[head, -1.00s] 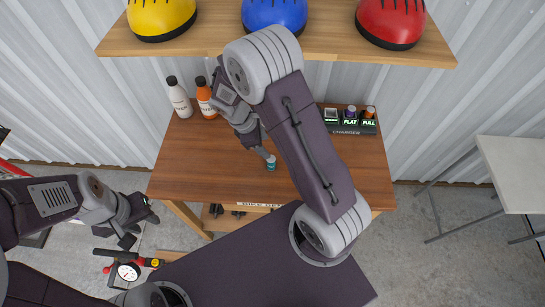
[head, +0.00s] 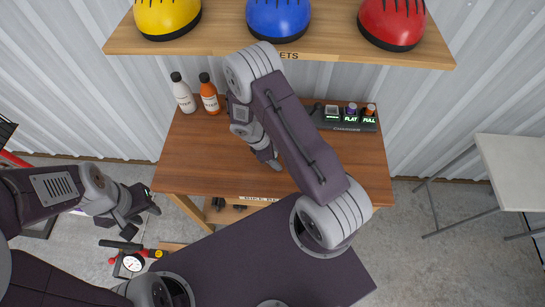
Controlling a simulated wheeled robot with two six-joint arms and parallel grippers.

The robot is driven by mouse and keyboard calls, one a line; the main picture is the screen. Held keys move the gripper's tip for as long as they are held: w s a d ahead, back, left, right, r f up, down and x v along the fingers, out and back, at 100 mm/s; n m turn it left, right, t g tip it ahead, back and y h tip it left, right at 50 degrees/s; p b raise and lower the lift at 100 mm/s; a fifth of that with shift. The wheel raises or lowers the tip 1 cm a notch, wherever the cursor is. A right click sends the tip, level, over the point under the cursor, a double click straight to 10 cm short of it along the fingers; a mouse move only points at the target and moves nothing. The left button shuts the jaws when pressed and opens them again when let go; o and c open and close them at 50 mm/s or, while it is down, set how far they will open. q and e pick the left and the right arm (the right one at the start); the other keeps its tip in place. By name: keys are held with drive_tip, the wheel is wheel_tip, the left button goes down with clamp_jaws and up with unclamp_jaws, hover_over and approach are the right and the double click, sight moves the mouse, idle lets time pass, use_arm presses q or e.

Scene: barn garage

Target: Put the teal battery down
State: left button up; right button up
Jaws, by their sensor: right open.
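The teal battery does not show in the head view now; the place where it was is covered by my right gripper and arm. My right gripper (head: 276,164) is low over the middle of the wooden bench (head: 205,150), pointing down, and is open. Whether the battery stands between its fingers is hidden. My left gripper (head: 142,221) is left of the bench over the floor, with its fingers apart and nothing seen between them.
The charger (head: 346,128) is at the bench's back right, with a purple battery (head: 351,110) at FLAT and an orange one (head: 370,109) at FULL. A white bottle (head: 184,96) and an orange bottle (head: 209,97) stand back left. A helmet shelf (head: 330,51) hangs above.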

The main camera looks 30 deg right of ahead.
drive_tip(key=shift+d+f, duration=0.1)
clamp_jaws()
